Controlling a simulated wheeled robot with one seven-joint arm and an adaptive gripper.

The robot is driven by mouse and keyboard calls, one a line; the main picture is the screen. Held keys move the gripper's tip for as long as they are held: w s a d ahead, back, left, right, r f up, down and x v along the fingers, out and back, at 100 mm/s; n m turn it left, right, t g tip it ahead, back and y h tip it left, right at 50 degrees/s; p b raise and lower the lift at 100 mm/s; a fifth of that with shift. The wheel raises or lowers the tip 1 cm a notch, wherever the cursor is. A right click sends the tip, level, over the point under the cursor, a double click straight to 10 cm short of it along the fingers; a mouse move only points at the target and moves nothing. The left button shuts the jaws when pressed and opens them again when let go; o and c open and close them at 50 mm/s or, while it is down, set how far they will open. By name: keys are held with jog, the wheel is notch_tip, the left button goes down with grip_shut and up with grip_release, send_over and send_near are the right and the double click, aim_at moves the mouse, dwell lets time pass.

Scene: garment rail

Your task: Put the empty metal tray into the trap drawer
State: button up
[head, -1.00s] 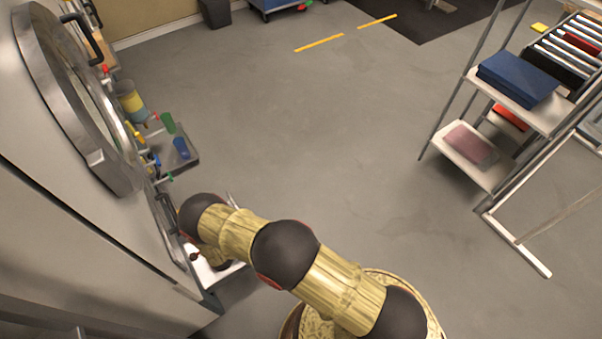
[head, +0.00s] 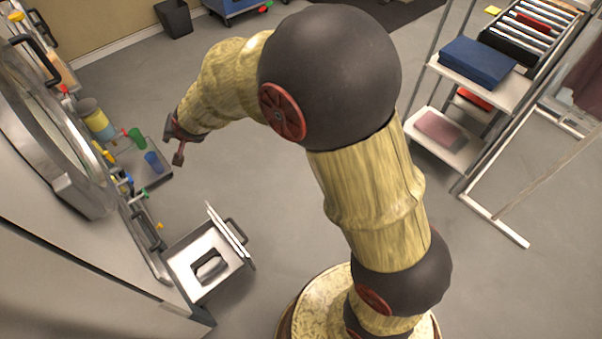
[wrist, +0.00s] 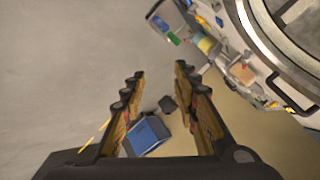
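The open drawer (head: 182,262) juts from the lower front of the large grey machine at the lower left of the head view. A small grey metallic shape (head: 210,268) shows inside it; it could be the metal tray, but I cannot tell for sure. My gripper (head: 180,152) is up and away from the drawer, near the shelf with cups in the picture. In the wrist view its two fingers (wrist: 160,85) are spread apart with nothing between them. No other clearly empty metal tray shows.
A grey side shelf (head: 158,178) holds a green cup (head: 137,138) and a blue cup (head: 153,162). The round machine door (head: 50,140) is on the left. A rack (head: 490,85) with folded cloths stands at right. A blue cart (wrist: 147,135) is at the back.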

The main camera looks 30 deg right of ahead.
jog(key=s+d+r+n+g+h, duration=0.1)
jog(key=s+d+r, duration=0.45)
jog(key=s, duration=0.25)
jog(key=s+d+r+n, duration=0.2)
jog(key=s+d+r, duration=0.2)
jog(key=s+d, duration=0.3)
jog(key=s+d+r+n+g+h, duration=0.1)
jog(key=s+d+r, duration=0.3)
jog(key=s, duration=0.6)
jog(key=s+d+n, duration=0.1)
jog(key=s+d, duration=0.3)
jog(key=s, duration=0.8)
jog(key=shift+d+n+g+h, duration=0.35)
jog(key=shift+n+g+h, duration=0.05)
